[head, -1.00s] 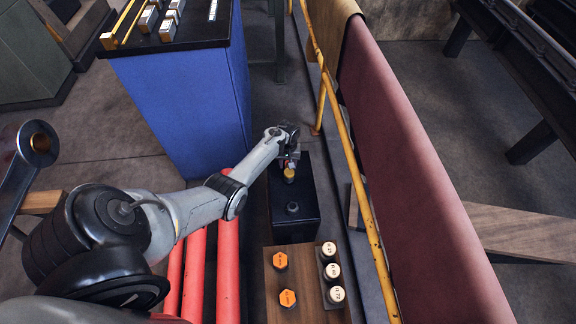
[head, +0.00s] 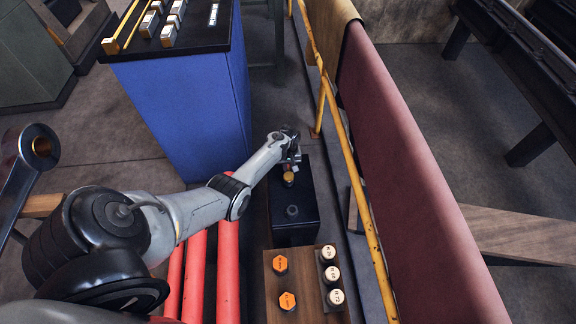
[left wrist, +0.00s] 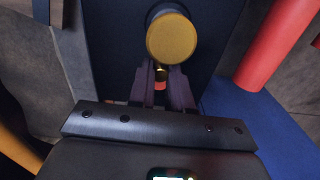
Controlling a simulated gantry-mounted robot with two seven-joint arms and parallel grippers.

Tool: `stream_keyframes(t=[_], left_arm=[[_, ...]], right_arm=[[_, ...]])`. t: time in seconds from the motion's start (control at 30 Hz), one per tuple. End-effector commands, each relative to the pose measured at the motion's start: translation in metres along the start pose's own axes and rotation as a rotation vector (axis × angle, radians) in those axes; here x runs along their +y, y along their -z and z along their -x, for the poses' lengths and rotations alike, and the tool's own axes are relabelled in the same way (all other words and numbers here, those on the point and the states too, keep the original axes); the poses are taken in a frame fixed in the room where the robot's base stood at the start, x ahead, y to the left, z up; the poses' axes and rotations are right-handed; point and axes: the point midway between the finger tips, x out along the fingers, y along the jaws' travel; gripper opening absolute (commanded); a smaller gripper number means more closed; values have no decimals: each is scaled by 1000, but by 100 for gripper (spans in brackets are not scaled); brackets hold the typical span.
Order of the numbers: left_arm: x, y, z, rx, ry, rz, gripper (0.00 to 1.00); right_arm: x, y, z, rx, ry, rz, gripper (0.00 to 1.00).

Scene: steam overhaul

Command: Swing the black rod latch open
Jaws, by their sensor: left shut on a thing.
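A black box (head: 307,190) stands on the floor in the middle of the head view. A round brass-coloured knob (head: 288,179) is on it, with a dark knob (head: 292,211) nearer me. The brass knob also fills the upper middle of the left wrist view (left wrist: 173,40). My left gripper (head: 291,162) is at the box's far end, just beyond the brass knob. In the left wrist view its fingers (left wrist: 161,84) are closed around a small part just below the knob. Most of the black rod latch is hidden by the fingers and knob. My right gripper is not in view.
A wooden block (head: 304,290) with orange hexagons and white round caps stands close in front of the box. Red pipes (head: 228,270) run on the left, a yellow rail (head: 360,200) on the right. A blue cabinet (head: 185,110) stands at the upper left.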

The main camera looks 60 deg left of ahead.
Motion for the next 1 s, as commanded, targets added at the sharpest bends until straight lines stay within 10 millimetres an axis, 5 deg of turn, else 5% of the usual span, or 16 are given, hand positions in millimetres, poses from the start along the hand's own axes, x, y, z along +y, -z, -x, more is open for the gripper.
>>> stream_keyframes(t=[0.23, 0.27, 0.4, 0.77, 1.0], left_arm=[[0, 0, 0, 0, 0, 4, 0], [0, 0, 0, 0, 0, 4, 22], [0, 0, 0, 0, 0, 4, 43], [0, 0, 4, 0, 0, 3, 44], [0, 0, 34, 1, 0, 3, 44]], right_arm=[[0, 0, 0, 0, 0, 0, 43], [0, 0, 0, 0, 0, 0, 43], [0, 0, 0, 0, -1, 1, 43], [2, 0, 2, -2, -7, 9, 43], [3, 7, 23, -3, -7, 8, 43]])
